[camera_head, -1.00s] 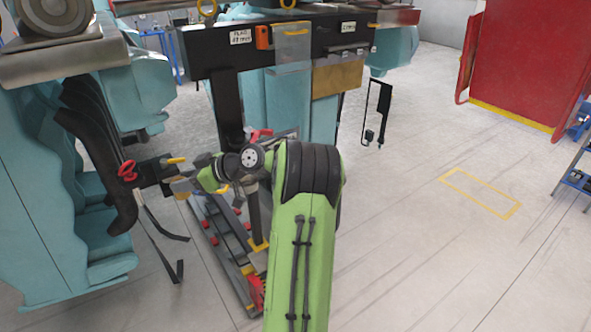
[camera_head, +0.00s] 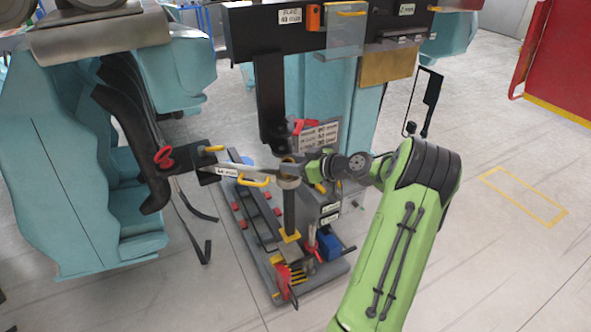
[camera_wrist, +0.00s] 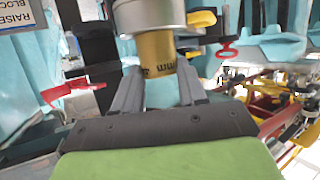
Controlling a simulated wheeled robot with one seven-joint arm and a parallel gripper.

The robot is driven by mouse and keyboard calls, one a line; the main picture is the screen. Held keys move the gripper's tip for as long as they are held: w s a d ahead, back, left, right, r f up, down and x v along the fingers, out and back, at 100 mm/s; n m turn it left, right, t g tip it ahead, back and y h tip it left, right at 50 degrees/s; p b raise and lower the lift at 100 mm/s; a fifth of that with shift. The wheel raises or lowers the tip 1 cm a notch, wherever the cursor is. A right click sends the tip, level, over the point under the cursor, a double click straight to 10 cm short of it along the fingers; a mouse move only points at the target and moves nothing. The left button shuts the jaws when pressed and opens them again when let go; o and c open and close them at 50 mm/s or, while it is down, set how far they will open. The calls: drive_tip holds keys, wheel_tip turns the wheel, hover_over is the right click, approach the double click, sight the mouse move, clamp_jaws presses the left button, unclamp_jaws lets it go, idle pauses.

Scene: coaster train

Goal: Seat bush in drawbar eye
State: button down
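The bush (camera_wrist: 157,52) is a gold cylinder with dark lettering, between my gripper's two grey fingers (camera_wrist: 157,88) in the wrist view. The fingers appear to press on both its sides. A grey metal ring (camera_wrist: 148,15), which looks like the drawbar eye, adjoins the bush's far end; how deep the bush sits in it is hidden. In the head view the grey eye (camera_head: 289,183) is at the end of a labelled grey drawbar (camera_head: 232,171), above a dark post. The bush's tan rim (camera_head: 287,162) shows at its top. My gripper (camera_head: 302,168) reaches in from the right.
Teal seats (camera_head: 85,190) stand at left and a black overhead beam (camera_head: 265,30) runs behind.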

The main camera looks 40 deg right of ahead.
drive_tip(key=shift+s+a+f, duration=0.1)
drive_tip(key=shift+s+f, duration=0.05)
drive_tip(key=shift+f, duration=0.3)
drive_tip(key=shift+s+a+f, duration=0.1)
drive_tip(key=shift+f, duration=0.35)
drive_tip(key=shift+w+d, duration=0.1)
drive_tip(key=shift+w, duration=0.1)
drive_tip(key=c, duration=0.9)
unclamp_jaws()
drive_tip(key=shift+w, duration=0.1)
drive_tip(key=shift+c, duration=0.2)
drive_tip(key=o, duration=0.3)
drive_tip(key=shift+d+r, duration=0.1)
